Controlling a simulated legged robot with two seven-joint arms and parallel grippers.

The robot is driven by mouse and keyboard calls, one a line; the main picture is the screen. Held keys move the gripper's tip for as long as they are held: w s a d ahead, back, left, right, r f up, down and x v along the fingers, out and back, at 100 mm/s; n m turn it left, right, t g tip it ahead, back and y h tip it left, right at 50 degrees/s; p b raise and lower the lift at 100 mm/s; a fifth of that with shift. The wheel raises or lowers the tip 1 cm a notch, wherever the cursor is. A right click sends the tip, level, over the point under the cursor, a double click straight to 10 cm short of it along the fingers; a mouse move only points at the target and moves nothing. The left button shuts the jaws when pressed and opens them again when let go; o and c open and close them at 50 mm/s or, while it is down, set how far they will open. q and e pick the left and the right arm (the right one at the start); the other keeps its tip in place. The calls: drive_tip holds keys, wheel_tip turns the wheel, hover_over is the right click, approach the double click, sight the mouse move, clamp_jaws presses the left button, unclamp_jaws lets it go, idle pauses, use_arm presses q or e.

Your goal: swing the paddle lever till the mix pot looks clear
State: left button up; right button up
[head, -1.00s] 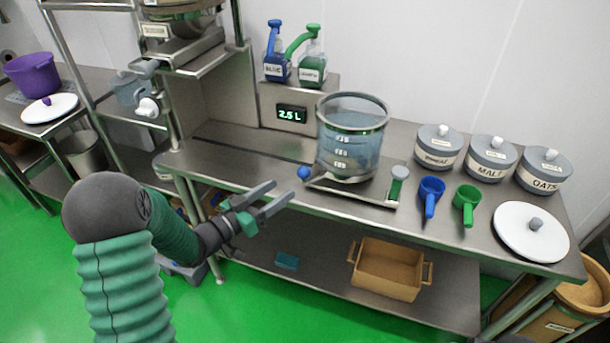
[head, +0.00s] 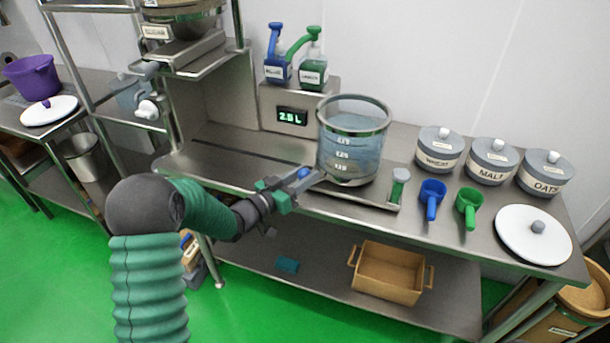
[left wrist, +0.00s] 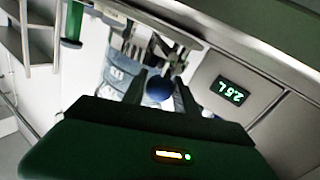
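The mix pot (head: 352,150) is a clear vessel with white level marks and bluish, see-through liquid. It stands on a steel base on the bench. A blue ball knob (head: 304,173) sits at the left of the base and a green-topped post (head: 398,184) at its right; I cannot tell how either joins the paddle. My left gripper (head: 308,177) is at the blue knob, its fingers apart on either side of it. In the left wrist view the blue knob (left wrist: 160,88) shows between the fingertips; contact is unclear. My right gripper is out of view.
A display (head: 292,116) reads 2.5 L behind the pot. Blue and green pump bottles (head: 313,72) stand above it. Lidded canisters (head: 491,160), blue and green scoops (head: 468,206) and a white lid (head: 533,235) are to the right. A wooden crate (head: 388,290) is below.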

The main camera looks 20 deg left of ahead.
use_arm(q)
clamp_jaws()
idle(1.0)
